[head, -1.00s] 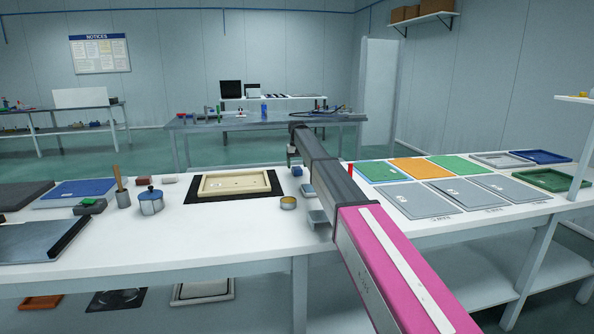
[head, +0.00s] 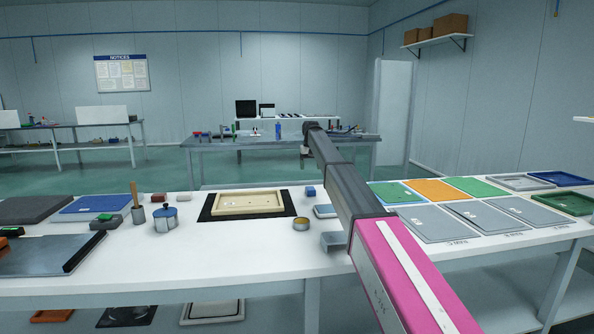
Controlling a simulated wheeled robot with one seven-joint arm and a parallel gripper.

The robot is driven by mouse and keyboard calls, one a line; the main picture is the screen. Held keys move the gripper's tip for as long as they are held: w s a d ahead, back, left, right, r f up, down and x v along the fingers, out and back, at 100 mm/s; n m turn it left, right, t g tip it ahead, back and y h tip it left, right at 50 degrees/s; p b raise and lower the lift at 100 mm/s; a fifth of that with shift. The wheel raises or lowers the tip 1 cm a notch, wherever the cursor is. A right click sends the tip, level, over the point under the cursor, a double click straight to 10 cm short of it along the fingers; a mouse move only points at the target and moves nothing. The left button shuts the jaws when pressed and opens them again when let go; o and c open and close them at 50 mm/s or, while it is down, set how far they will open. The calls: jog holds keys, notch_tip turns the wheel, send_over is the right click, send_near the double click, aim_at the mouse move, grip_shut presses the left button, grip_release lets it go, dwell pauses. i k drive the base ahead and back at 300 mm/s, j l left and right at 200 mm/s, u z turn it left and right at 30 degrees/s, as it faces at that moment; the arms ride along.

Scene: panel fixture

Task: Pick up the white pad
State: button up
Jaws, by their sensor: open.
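A small whitish block (head: 184,196), which may be the white pad, lies on the white table (head: 240,262) behind the blue-lidded pot. It is too small to make out clearly. My gripper (head: 305,152) is at the far end of my outstretched arm, above the table's far side. It is right of the whitish block and apart from it. It is open, and I see nothing in it.
A cream tray (head: 247,203) sits on a black mat. A blue-lidded pot (head: 165,219), a brush holder (head: 138,216) and a round tin (head: 301,224) stand near it. Grey panels (head: 433,223) lie right. The front middle of the table is clear.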

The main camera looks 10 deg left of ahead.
aim_at(187, 196)
jog(key=u, duration=1.5)
